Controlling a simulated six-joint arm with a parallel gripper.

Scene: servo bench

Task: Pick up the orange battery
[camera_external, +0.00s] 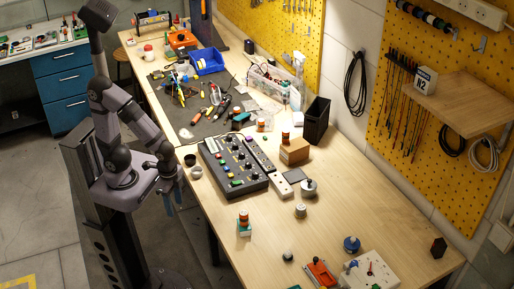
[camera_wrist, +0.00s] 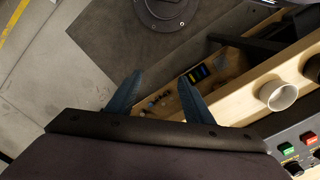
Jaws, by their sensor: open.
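My gripper (camera_external: 173,198) hangs beside the left edge of the bench in the external view, with its blue fingers pointing down. In the wrist view my gripper (camera_wrist: 160,88) has its two blue fingers spread apart with nothing between them. I cannot tell for certain which thing is the orange battery. One small orange-topped cylinder (camera_external: 243,216) stands near the left edge of the bench, apart from my gripper. Another orange-topped cylinder (camera_external: 285,138) stands on a cardboard box, and a third orange and white one (camera_external: 260,125) stands behind the control panel. No orange battery shows in the wrist view.
A dark control panel (camera_external: 232,165) with knobs lies on the bench (camera_external: 205,220), right of my gripper. Small cups (camera_external: 196,172) stand at its left. A cardboard box (camera_external: 294,152) and a black bin (camera_external: 316,120) stand behind. The front left bench surface is mostly clear.

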